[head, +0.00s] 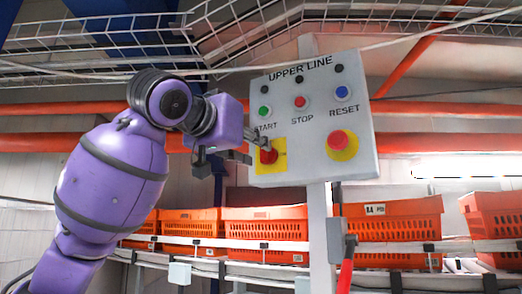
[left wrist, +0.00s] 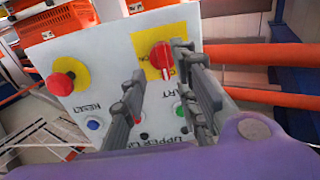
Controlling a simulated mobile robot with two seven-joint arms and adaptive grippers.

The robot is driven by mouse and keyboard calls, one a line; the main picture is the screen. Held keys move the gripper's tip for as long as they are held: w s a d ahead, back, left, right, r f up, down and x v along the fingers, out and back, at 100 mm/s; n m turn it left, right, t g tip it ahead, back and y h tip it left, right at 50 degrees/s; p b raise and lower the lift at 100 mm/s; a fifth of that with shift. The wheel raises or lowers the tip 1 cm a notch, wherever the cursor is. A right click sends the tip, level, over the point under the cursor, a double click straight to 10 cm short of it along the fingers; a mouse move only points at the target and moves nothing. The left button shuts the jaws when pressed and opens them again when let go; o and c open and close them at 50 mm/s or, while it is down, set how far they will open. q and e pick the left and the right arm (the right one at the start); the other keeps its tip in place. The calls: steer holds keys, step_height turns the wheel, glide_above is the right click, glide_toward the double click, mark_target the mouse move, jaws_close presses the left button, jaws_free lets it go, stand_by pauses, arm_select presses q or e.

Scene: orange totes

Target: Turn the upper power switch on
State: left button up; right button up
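The upper power switch (head: 268,155) is a red rotary knob on a yellow plate, at the lower left of the grey "UPPER LINE" control panel (head: 312,165). In the left wrist view the red knob (left wrist: 161,54) shows a pale pointer bar across it. My left gripper (head: 257,150) is at the panel's left edge, its fingers pointing at the knob. In the left wrist view its fingers (left wrist: 159,62) are apart, with the knob seen beyond and between their tips. I cannot tell whether a finger touches the knob. My right gripper is in neither view.
Above the switch are the green START (head: 264,111), red STOP (head: 300,102) and blue RESET (head: 342,92) buttons. A red emergency button (head: 339,140) sits on yellow to the right. Orange totes (head: 388,216) line racks behind the panel post. Wire mesh trays (head: 240,25) hang overhead.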

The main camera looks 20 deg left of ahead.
mark_target(262, 152)
arm_select(q)
steer(key=x, duration=0.4)
steer(key=shift+w+a+f, duration=0.1)
steer(key=shift+a+f, duration=0.1)
steer(key=shift+a, duration=0.15)
steer(key=shift+d+r, duration=0.1)
steer(key=shift+c, duration=0.4)
jaws_close()
